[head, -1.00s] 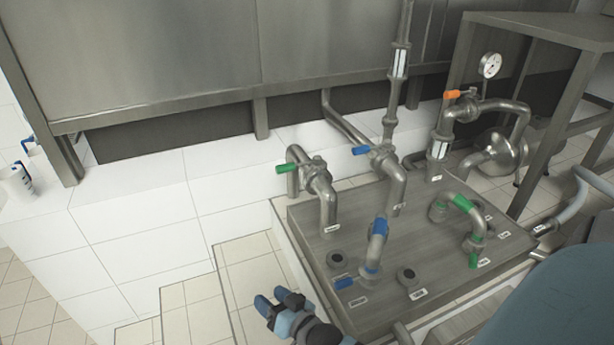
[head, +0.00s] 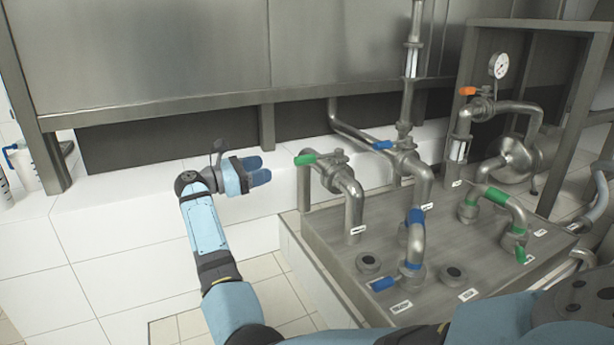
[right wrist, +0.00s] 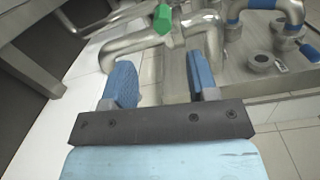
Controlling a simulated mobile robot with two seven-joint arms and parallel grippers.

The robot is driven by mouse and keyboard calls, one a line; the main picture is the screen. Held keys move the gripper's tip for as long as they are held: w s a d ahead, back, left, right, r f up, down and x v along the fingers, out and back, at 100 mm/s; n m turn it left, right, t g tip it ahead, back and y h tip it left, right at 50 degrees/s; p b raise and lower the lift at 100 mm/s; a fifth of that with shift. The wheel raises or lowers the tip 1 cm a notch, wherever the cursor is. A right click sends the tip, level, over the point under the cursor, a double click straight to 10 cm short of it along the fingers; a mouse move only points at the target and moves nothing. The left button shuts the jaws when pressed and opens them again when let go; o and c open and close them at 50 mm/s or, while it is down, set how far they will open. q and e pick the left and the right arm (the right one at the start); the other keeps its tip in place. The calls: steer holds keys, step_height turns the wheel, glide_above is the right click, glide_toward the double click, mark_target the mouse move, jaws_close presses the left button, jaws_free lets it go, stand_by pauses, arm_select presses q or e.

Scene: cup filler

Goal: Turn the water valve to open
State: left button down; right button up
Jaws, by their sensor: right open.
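A green valve handle (head: 304,159) sits on a curved steel pipe at the left of the pipe stand. A blue handle (head: 382,145) sits on the pipe behind it. Another blue handle (head: 383,284) is low at the front, and an orange handle (head: 467,91) is at the back right. Which one the task means is not readable. My right gripper (head: 262,170) is open and empty, just left of the green handle and apart from it. In the right wrist view, the green handle (right wrist: 162,18) shows beyond the gap between the blue fingers (right wrist: 160,82). My left gripper is not visible.
The steel stand (head: 325,230) carries several pipes, including a green-banded bent pipe (head: 500,203). A pressure gauge (head: 499,65) stands at the back right. A steel cabinet (head: 180,50) overhangs the white tiled ledge (head: 110,210) behind my right gripper.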

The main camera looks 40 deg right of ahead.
mark_target(307, 161)
steer(key=shift+m+y, duration=0.3)
steer(key=shift+m, duration=0.1)
steer(key=x, duration=1.3)
steer(key=shift+s+d, duration=0.1)
steer(key=shift+d, duration=0.05)
jaws_close()
